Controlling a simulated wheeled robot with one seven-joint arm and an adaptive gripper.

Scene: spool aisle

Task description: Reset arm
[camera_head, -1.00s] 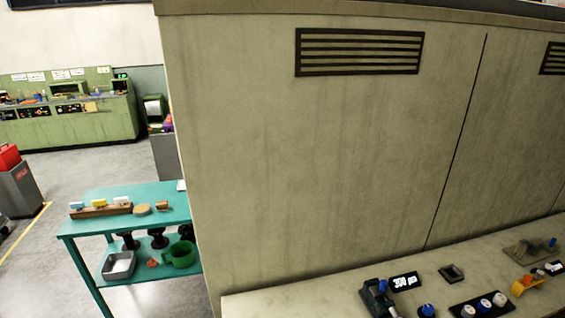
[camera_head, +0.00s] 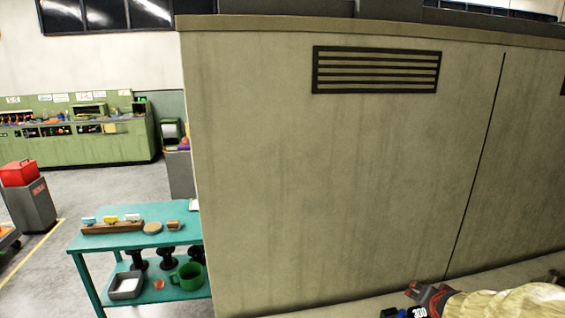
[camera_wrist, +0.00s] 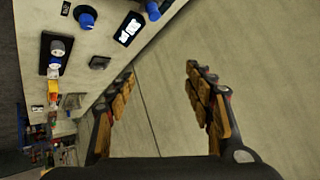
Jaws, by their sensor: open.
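My gripper (camera_wrist: 160,85) is open and empty in the wrist view, its two fingers with wood-coloured pads standing apart. Between and beyond the fingers is the bare beige cabinet wall (camera_wrist: 165,110). In the head view, part of my arm shows at the bottom right corner, in front of the counter; the fingertips are not clear there. The console counter (camera_wrist: 110,20) lies to the left of the gripper in the wrist view, with the fingers apart from its controls as far as I can see.
The large beige cabinet (camera_head: 330,180) fills the middle and right. A blue knob (camera_wrist: 85,17) and a small display (camera_wrist: 130,28) sit on the counter. A teal table (camera_head: 180,211) with a green mug (camera_head: 188,277) stands left. Open floor (camera_head: 100,185) lies beyond it.

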